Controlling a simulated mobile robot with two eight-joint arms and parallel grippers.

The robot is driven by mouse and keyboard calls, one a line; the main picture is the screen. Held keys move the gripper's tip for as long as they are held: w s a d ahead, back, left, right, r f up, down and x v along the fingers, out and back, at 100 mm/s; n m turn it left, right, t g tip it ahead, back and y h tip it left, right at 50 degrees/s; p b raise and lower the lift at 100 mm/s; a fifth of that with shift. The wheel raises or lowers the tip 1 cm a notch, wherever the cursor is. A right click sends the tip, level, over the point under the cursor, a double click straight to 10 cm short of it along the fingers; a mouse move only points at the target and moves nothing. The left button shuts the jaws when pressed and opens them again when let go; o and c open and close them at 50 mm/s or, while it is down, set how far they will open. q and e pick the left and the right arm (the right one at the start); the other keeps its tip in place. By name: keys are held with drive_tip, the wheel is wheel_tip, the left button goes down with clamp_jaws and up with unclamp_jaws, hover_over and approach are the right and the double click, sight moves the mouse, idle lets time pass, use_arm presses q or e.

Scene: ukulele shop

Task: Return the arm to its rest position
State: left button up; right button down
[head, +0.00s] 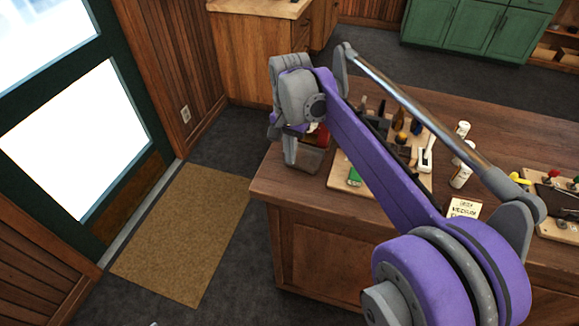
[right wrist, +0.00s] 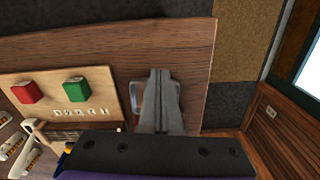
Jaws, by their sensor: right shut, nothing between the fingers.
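My right arm, purple and grey, reaches across the head view from the lower right. Its gripper (head: 290,158) hangs at the left end of the wooden counter (head: 325,218). In the right wrist view the two grey fingers (right wrist: 160,88) are pressed together with nothing between them. A small grey object (right wrist: 138,98) shows partly behind the fingers, and I cannot tell whether they touch it. My left gripper is in neither view.
A pale board (right wrist: 95,78) with a red block (right wrist: 27,92) and a green block (right wrist: 76,88) lies beside the gripper. White bottles (head: 461,176) and a card (head: 464,207) stand on the counter. A tan mat (head: 185,235) covers clear floor to the left.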

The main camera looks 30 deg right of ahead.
drive_tip(key=s+a+f+n+t, duration=0.2)
drive_tip(key=s+a+f+n, duration=0.3)
drive_tip(key=s, duration=0.3)
drive_tip(key=s+a+f+n+t, duration=0.3)
drive_tip(key=s+a+f+n, duration=0.3)
drive_tip(key=s, duration=0.3)
drive_tip(key=shift+f+n, duration=0.3)
drive_tip(key=shift+f, duration=0.3)
drive_tip(key=shift+s, duration=0.15)
